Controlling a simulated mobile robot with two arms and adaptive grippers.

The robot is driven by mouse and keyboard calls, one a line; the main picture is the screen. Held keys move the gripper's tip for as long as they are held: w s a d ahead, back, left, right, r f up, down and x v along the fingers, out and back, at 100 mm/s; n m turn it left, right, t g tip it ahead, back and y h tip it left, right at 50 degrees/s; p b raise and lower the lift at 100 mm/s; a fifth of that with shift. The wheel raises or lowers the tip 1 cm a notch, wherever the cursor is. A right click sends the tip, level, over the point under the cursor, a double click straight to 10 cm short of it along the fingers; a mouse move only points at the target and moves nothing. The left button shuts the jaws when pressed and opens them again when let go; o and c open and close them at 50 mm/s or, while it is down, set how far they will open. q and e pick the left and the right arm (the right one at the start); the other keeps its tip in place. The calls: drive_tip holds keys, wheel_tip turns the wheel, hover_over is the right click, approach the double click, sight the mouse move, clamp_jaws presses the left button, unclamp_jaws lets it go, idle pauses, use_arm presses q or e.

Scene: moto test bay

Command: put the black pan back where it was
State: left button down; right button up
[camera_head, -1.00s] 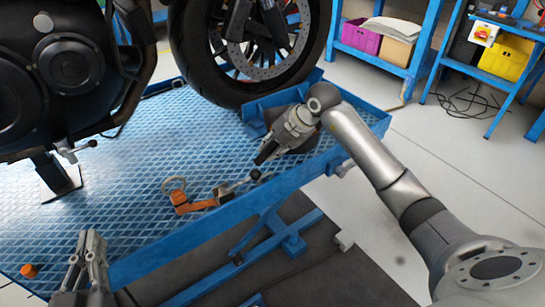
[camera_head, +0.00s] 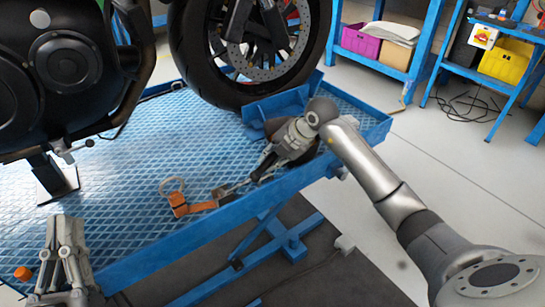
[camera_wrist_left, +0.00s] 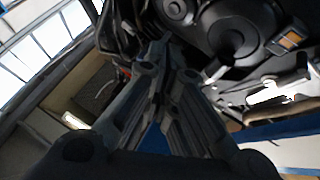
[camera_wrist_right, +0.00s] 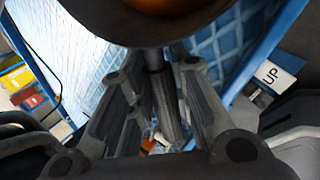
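The black pan (camera_head: 306,154) is partly hidden behind my right gripper (camera_head: 262,168), near the right end of the blue lift platform (camera_head: 130,200). In the right wrist view, the pan's dark round body (camera_wrist_right: 110,22) fills the top, with a brown-orange area. A dark cylindrical handle (camera_wrist_right: 160,90) runs between the fingers of my right gripper, which looks shut on it. The head view does not clearly show whether the pan touches the platform. My left gripper (camera_head: 66,232) is at the platform's near left, empty, with its fingers together.
A motorcycle's front wheel (camera_head: 245,50) stands just behind the pan. An orange tool (camera_head: 190,205) lies left of my right gripper, and an orange cap (camera_head: 22,273) is beside my left gripper. Blue shelves (camera_head: 425,50) stand at the back right. Much of the platform's middle is clear.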

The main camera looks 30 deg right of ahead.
drive_tip(key=o, duration=0.4)
